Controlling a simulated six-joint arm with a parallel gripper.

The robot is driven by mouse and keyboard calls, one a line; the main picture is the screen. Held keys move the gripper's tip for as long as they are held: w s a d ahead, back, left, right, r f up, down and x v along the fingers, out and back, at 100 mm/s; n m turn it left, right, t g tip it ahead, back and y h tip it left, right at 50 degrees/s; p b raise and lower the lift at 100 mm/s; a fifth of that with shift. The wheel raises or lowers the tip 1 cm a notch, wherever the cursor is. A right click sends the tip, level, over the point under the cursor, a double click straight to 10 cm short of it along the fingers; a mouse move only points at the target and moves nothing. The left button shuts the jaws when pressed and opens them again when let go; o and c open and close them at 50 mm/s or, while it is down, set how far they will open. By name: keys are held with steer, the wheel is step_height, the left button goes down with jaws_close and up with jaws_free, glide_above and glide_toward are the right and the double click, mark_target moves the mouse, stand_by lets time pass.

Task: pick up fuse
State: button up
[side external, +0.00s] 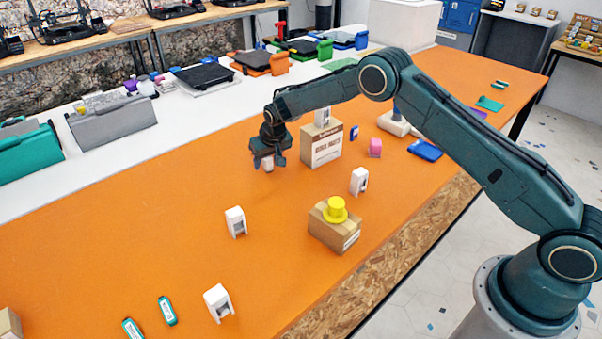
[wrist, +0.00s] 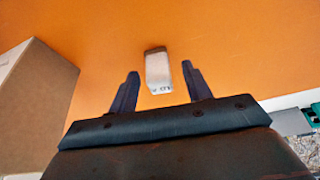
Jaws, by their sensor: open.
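A small pale block with a brownish top and dark marks on its near face, apparently the fuse (wrist: 158,72), stands on the orange table. In the wrist view it is between and slightly beyond the fingertips of my gripper (wrist: 160,68), with a gap on each side. In the side view my gripper (side external: 268,160) is low over the table, pointing down, and largely hides a whitish piece under it. My gripper is open and holds nothing. Contact between finger and block cannot be seen.
A cardboard box (side external: 322,150) stands close to the gripper and fills the left of the wrist view (wrist: 35,105). White bracket-like pieces (side external: 236,221) and a smaller box with a yellow hat-shaped piece (side external: 336,210) stand nearer.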

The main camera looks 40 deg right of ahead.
steer(key=c, duration=1.1)
steer(key=shift+o, duration=0.2)
steer(key=shift+r, duration=0.2)
step_height(320, 180, up, 20)
steer(key=shift+f, duration=0.15)
stand_by(0.3)
